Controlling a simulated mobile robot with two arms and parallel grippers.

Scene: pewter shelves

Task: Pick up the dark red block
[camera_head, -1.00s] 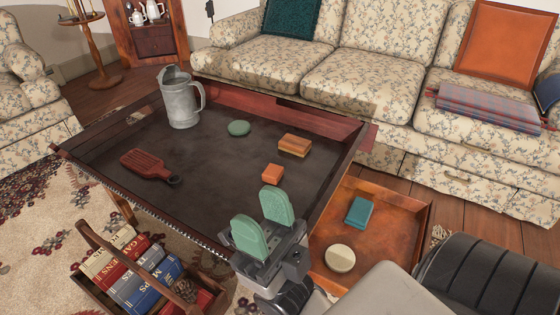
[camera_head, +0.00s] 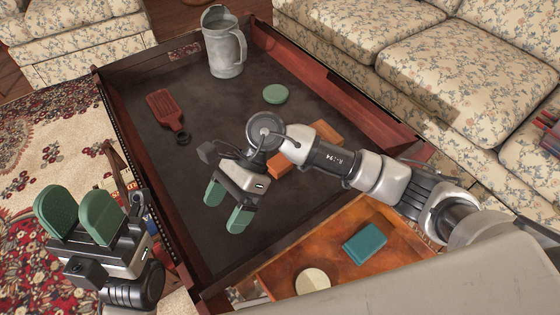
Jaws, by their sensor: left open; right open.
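I see no plain dark red block. The dark red thing on the table (camera_head: 225,120) is a flat, slotted paddle-like piece (camera_head: 165,108) on the left side, its handle pointing toward me with a dark ring at the end. An orange block (camera_head: 277,165) and an orange-brown block (camera_head: 326,132) lie right of middle, partly hidden by my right arm. My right gripper (camera_head: 228,209) is open and empty over the near part of the table, apart from the blocks. My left gripper (camera_head: 78,216) is open and empty, left of the table, over the rug.
A grey metal pitcher (camera_head: 225,52) stands at the table's far end. A green disc (camera_head: 276,94) lies beyond the blocks. A wooden tray (camera_head: 290,270) at near right holds a teal block (camera_head: 365,244) and a cream disc (camera_head: 312,281). A floral sofa (camera_head: 440,60) lines the right.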

